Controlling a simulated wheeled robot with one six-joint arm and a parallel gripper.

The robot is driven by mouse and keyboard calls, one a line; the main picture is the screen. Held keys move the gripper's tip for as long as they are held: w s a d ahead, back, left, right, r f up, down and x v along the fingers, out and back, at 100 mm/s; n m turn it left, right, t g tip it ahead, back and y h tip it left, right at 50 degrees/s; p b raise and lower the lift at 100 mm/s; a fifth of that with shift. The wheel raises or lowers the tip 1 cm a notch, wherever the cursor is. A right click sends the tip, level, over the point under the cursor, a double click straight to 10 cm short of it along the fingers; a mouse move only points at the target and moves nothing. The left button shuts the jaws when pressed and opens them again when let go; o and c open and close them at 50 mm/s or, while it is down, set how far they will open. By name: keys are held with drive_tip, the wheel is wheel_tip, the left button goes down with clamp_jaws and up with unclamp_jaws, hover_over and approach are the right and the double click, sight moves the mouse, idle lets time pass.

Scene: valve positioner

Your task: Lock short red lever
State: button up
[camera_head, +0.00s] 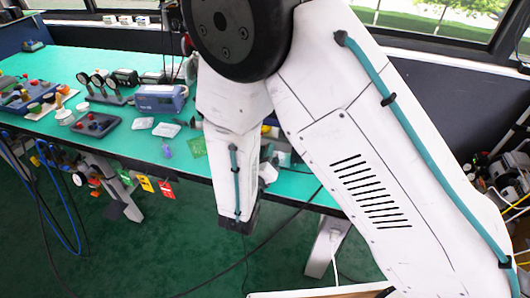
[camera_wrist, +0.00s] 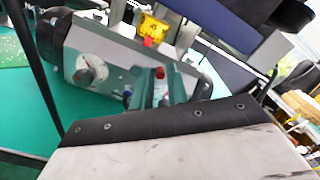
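In the wrist view, my gripper (camera_wrist: 162,90) has two grey-green fingers with a gap between them. A small red tip (camera_wrist: 160,72), possibly the short red lever, shows at the gap, in front of a grey device. I cannot tell whether the fingers touch it. The grey device (camera_wrist: 115,62) has a round white dial (camera_wrist: 90,70) on its face and a dark rounded end. A yellow part (camera_wrist: 153,30) with a small red piece (camera_wrist: 149,42) sits beyond it. In the head view my arm hides the gripper and most of the device area.
Cables hang at the left. Green floor (camera_head: 130,255) in front is mostly open.

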clamp_jaws()
drive_tip(key=m, duration=0.2)
drive_tip(key=f+m, duration=0.1)
drive_tip(key=m, duration=0.3)
drive_tip(key=shift+s+d+f, duration=0.1)
drive_tip(key=shift+d+f, duration=0.1)
drive_tip(key=shift+f, duration=0.15)
drive_tip(key=m, duration=0.2)
drive_tip(key=f+m, duration=0.1)
drive_tip(key=m, duration=0.3)
drive_tip(key=shift+a+f, duration=0.2)
drive_tip(key=shift+f, duration=0.05)
drive_tip(key=o, duration=0.5)
unclamp_jaws()
